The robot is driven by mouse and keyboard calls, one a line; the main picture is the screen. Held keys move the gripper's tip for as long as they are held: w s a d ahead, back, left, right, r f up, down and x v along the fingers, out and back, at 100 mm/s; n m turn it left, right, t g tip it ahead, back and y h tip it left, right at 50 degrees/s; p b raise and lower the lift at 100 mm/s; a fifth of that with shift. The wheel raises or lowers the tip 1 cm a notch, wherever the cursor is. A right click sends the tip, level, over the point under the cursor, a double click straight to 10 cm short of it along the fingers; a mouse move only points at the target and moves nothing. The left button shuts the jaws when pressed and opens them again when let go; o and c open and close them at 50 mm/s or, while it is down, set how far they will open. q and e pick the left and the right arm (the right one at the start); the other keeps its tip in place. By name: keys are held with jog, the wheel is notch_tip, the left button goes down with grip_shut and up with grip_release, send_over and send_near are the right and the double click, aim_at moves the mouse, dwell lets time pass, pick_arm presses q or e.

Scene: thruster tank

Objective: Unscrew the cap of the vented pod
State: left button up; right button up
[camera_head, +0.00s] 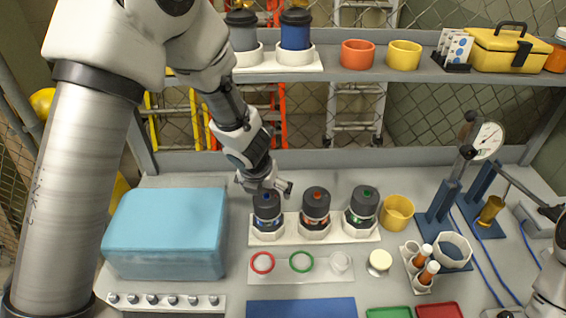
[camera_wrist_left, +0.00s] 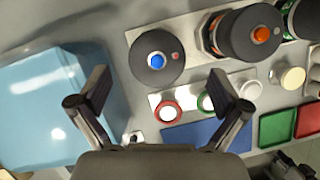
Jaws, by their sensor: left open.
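Three dark-capped pods stand in a white octagonal-socket rack (camera_head: 345,232): a blue-marked pod (camera_head: 267,212), an orange-marked pod (camera_head: 316,207) and a green-marked pod (camera_head: 363,206). I cannot tell which one is vented. My left gripper (camera_head: 265,184) is open and empty, just above and behind the blue-marked pod. In the left wrist view its fingers (camera_wrist_left: 160,88) are spread wide, and the blue-marked cap (camera_wrist_left: 157,62) lies beyond them, with a blue button and a small red dot on top. My right arm (camera_head: 548,280) shows at the right edge; its jaws are unclear.
A light-blue box (camera_head: 167,232) stands left of the rack. In front lie a plate with red (camera_head: 262,262) and green rings (camera_head: 301,261) and a blue mat (camera_head: 300,307). A yellow cup (camera_head: 397,212), vial holder and gauge stand (camera_head: 487,140) are to the right. A shelf (camera_head: 340,73) runs above.

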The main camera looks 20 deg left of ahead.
aim_at(265, 200)
pick_arm(q)
jog(key=shift+w+f, duration=0.25)
jog(key=shift+w, duration=0.05)
jog(key=s+f+b, duration=0.2)
jog(key=shift+a+f+b, duration=0.15)
jog(key=shift+f+b, duration=0.1)
jog(key=shift+b, duration=0.1)
jog(key=w+f, duration=0.1)
jog(key=f, duration=0.1)
jog(key=w+f+b, duration=0.1)
jog(key=w, duration=0.1)
jog(key=shift+a+f, duration=0.1)
jog(key=shift+f, duration=0.25)
jog(key=shift+w, duration=0.1)
jog(key=shift+s+r, duration=0.3)
jog(key=shift+s, duration=0.25)
jog(key=c, duration=1.2)
jog(key=o, duration=0.4)
jog(key=shift+c, duration=1.5)
pick_arm(e)
jog(key=f, duration=0.1)
jog(key=s+f, duration=0.1)
jog(key=f, duration=0.1)
jog(key=shift+s+f, duration=0.1)
jog(key=shift+s, duration=0.1)
